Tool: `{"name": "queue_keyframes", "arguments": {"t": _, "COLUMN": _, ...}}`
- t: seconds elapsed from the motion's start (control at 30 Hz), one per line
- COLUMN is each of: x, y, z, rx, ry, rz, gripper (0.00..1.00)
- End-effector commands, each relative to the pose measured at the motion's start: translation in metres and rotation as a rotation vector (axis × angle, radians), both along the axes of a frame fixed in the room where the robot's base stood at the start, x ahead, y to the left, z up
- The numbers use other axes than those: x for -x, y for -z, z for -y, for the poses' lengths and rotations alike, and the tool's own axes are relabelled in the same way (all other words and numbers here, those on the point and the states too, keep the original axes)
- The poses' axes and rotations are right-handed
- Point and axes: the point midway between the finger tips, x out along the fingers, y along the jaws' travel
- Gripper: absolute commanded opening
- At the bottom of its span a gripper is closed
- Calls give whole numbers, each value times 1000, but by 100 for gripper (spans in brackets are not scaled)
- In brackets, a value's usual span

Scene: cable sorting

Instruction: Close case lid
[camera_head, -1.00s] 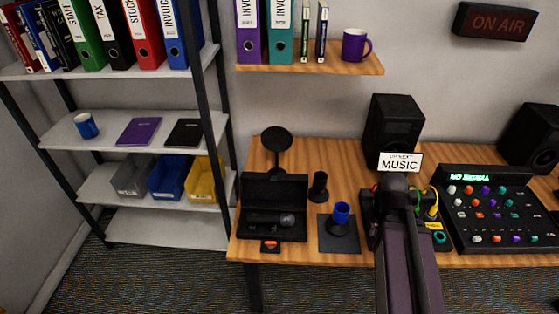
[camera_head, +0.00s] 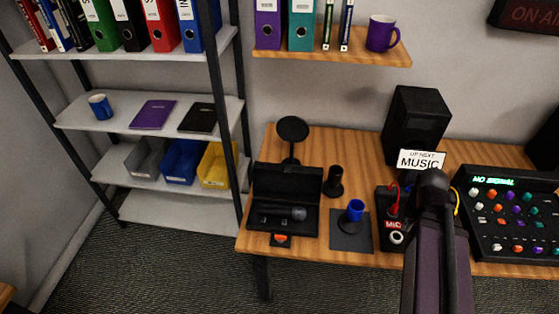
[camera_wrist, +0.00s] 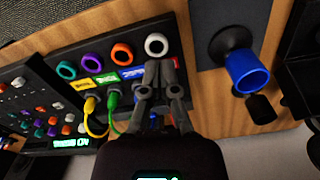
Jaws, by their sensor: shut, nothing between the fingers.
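The black case (camera_head: 256,222) lies on the wooden desk, its lid (camera_head: 288,178) open and standing up at the back. A dark microphone (camera_head: 299,213) with a grey head lies inside it. My gripper (camera_wrist: 160,72) is empty with its fingers together, just over the cable panel (camera_wrist: 182,40), close to the white ring socket (camera_wrist: 157,45). In the head view my arm hides the fingertips; the arm is well to the right of the case.
Between case and panel stand a blue cup-like piece (camera_head: 356,209) on a dark mat (camera_head: 343,240) and a black cylinder (camera_head: 334,183). A round black disc on a stand (camera_head: 292,131) is behind the lid. A speaker (camera_head: 415,125) and mixer (camera_head: 512,215) are to the right.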

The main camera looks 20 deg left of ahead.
Motion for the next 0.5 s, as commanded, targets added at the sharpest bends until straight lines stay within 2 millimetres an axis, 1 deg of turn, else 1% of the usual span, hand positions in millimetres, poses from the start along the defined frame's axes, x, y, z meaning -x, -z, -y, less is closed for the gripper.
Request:
{"name": "queue_keyframes", "arguments": {"t": 0.13, "x": -21, "y": -3, "z": -16, "rx": 0, "ry": -15, "rz": 1, "gripper": 0}}
{"name": "queue_keyframes", "arguments": {"t": 0.27, "x": -48, "y": -7, "z": -40, "rx": 1, "ry": -29, "rz": 3, "gripper": 0}}
{"name": "queue_keyframes", "arguments": {"t": 0.37, "x": -74, "y": -11, "z": -69, "rx": 1, "ry": -48, "rz": 5, "gripper": 0}}
{"name": "queue_keyframes", "arguments": {"t": 0.47, "x": -100, "y": -15, "z": -105, "rx": 1, "ry": -70, "rz": 7, "gripper": 0}}
{"name": "queue_keyframes", "arguments": {"t": 0.5, "x": -110, "y": -16, "z": -121, "rx": 1, "ry": -79, "rz": 8, "gripper": 0}}
